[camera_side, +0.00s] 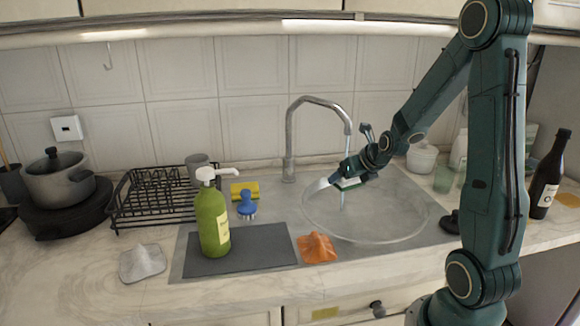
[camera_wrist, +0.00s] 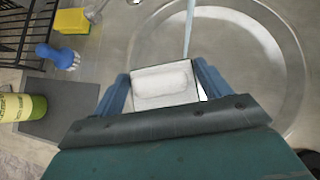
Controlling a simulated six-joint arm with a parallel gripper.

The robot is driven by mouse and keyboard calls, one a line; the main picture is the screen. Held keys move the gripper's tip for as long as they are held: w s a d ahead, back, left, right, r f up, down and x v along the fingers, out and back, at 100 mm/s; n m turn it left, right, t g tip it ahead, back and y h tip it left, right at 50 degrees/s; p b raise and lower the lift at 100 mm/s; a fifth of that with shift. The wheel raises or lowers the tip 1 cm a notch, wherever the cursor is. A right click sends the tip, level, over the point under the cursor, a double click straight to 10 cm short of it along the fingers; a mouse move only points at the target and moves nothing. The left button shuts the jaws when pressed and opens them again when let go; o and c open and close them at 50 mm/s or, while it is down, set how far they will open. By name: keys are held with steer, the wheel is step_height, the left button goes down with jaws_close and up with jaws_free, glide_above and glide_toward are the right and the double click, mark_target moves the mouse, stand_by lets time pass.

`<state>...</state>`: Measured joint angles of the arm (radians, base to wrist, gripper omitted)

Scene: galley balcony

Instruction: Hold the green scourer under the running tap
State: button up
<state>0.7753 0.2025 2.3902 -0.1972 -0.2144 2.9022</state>
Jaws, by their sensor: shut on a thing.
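My gripper (camera_side: 345,181) is over the sink bowl (camera_side: 420,222), shut on a small block with a green edge (camera_side: 349,185), which I take for the green scourer. In the wrist view the block shows a pale grey-white face (camera_wrist: 165,86) between the two blue fingers of my gripper (camera_wrist: 164,78). The tap (camera_side: 290,135) arches over the bowl. Its water stream (camera_side: 347,147) runs down to the gripper and shows again below it. In the wrist view the stream (camera_wrist: 188,30) meets the block's far edge. Exactly where it strikes is hard to tell.
A green pump bottle (camera_side: 212,222) stands on a dark mat (camera_side: 265,255) left of the sink. A blue brush (camera_side: 248,205), a yellow sponge (camera_side: 240,188) and an orange cloth (camera_side: 317,247) lie nearby. A black rack (camera_side: 150,198) is farther left; a dark bottle (camera_side: 546,180) stands right.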

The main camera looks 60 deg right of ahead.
steer(key=shift+r, duration=0.1)
stand_by(0.5)
steer(key=a+v, duration=0.1)
steer(key=v, duration=0.5)
steer(key=shift+a, duration=0.15)
stand_by(0.3)
steer(key=shift+f, duration=0.25)
steer(key=w+a+f+n+y, duration=0.1)
steer(key=w+a+n+y, duration=0.2)
steer(key=w+a, duration=0.5)
steer(key=w+a+f+n+y, duration=0.1)
steer(key=w+a+n+y, duration=0.3)
steer(key=a, duration=1.1)
steer(key=w+n, duration=0.2)
steer(key=w, duration=0.2)
steer(key=shift+w+t, duration=0.2)
steer(key=shift+t, duration=0.2)
steer(key=shift+f, duration=0.2)
